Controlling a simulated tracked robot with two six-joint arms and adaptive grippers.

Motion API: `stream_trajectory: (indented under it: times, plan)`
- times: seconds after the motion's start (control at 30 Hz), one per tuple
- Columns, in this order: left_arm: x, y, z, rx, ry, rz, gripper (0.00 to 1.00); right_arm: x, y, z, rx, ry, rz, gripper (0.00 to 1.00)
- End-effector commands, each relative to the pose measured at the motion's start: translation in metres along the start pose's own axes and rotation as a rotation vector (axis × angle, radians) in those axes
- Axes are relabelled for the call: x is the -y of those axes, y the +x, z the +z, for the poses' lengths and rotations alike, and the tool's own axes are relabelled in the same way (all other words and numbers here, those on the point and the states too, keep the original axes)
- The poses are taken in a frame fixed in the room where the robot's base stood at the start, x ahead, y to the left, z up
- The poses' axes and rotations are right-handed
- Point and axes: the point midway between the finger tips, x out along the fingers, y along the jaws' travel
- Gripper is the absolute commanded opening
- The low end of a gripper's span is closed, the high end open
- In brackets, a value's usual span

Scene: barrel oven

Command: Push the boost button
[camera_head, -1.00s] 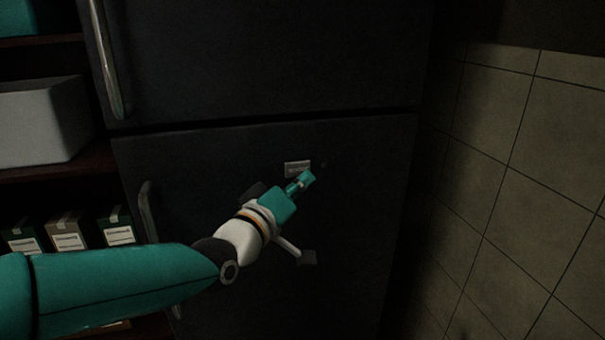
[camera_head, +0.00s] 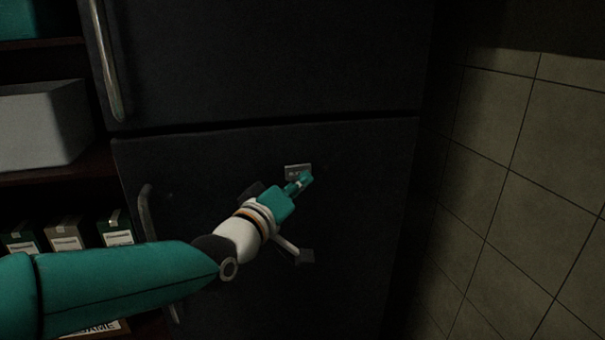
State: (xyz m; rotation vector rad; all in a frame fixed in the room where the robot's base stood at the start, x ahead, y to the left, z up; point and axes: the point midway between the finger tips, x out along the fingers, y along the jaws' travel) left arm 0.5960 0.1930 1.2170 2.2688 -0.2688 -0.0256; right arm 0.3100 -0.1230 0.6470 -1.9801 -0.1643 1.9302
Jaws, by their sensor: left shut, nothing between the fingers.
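A small grey label plate (camera_head: 297,170) sits on the dark lower door (camera_head: 220,165); its lettering is too small to read. My left gripper (camera_head: 306,179) is shut and empty, with its teal fingertips at the plate's lower right corner in the picture. I cannot tell whether the tips touch the door. No separate button shows clearly now; the spot just right of the plate is very dark. My right gripper is not in view.
A dark upper door (camera_head: 260,60) with a long handle (camera_head: 108,60) is above. A shelf with a grey bin (camera_head: 40,125) and several small boxes (camera_head: 66,233) stands at left. A tiled wall (camera_head: 530,180) closes off the right side.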

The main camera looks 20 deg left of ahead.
Motion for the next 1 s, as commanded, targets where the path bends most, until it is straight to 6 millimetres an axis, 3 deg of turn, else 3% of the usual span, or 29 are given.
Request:
stream_trajectory:
  times: [1.0]
  plan:
    - [0.0030,0.0045,-0.0050,0.001,0.000,0.000,0.00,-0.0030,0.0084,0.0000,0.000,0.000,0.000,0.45]
